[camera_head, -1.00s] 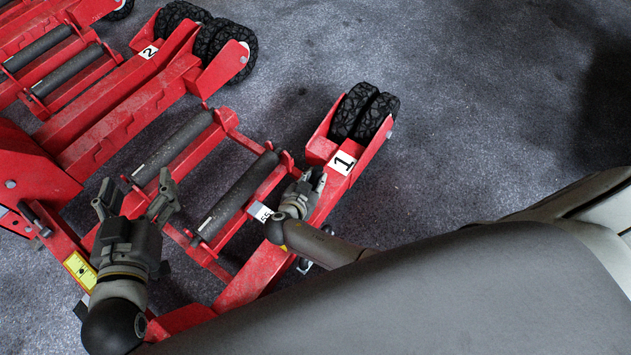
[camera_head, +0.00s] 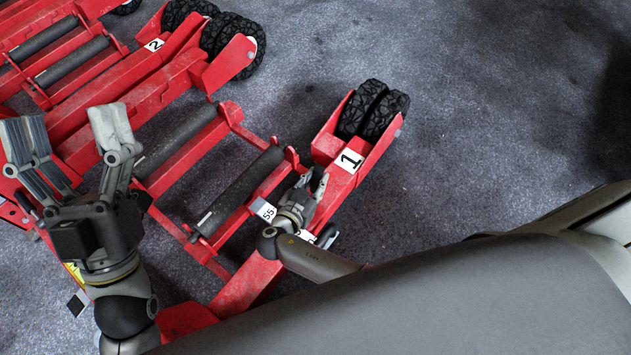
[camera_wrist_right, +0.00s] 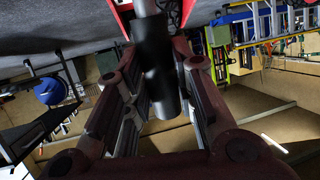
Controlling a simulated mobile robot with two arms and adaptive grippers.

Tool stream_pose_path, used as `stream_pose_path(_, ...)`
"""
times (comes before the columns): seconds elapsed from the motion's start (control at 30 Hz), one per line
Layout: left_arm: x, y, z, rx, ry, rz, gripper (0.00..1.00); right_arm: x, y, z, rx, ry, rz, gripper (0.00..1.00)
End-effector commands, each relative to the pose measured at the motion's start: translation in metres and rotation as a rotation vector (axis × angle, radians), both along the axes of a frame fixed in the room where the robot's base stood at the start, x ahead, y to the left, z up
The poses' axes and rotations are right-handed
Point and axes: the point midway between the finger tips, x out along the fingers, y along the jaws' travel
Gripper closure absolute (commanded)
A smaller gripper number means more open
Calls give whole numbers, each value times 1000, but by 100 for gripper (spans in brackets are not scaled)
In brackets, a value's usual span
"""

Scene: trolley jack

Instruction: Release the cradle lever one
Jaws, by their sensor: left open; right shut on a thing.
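The red jack arm marked 1 (camera_head: 350,161) lies in the middle of the head view, with a pair of black wheels at its far end. The cradle's dark rollers (camera_head: 238,190) lie to its left. My right gripper (camera_head: 314,183) is at the near part of this arm, below the number plate. In the right wrist view its fingers are shut on a black cylindrical lever grip (camera_wrist_right: 154,60) on a pale rod. In the head view my gripper hides most of this lever. My left gripper (camera_head: 68,128) is open and empty, raised at the left over the jack.
A second red cradle, marked 2 (camera_head: 154,45), stands at the upper left with its own wheels. The grey floor (camera_head: 500,110) is clear at the right. A blue-and-yellow rack (camera_wrist_right: 250,30) shows in the right wrist view.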

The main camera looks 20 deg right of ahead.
Motion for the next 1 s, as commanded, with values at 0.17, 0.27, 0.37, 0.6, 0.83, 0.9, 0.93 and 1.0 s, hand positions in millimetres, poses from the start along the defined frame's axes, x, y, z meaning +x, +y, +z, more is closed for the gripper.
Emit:
stream_pose_path(0.17, -3, 0, 2, -6, -19, -1, 25, -2, 1, -2, -5, 3, 1, 100)
stream_pose_path(0.27, -3, 0, 2, -6, -20, -1, 25, -3, 2, -1, -5, 3, 1, 100)
stream_pose_path(0.37, -3, 0, 2, -6, -20, -1, 25, -3, 2, -2, -5, 4, 1, 100)
stream_pose_path(0.6, -3, 0, 2, -6, -19, -1, 25, -2, 2, -1, -4, 3, 2, 58)
stream_pose_path(0.83, -3, 0, 2, -6, -19, -1, 25, -1, 1, 0, -4, 0, 1, 54)
stream_pose_path(0.9, -3, 1, 2, -6, -18, -1, 25, -1, 1, 0, -4, 0, 1, 54)
stream_pose_path(0.93, -3, 1, 2, -6, -18, -1, 25, -2, 2, 0, -4, 0, 1, 54)
stream_pose_path(1.0, -2, 1, 2, -5, -17, 0, 25, -4, 4, 1, -3, 0, 2, 54)
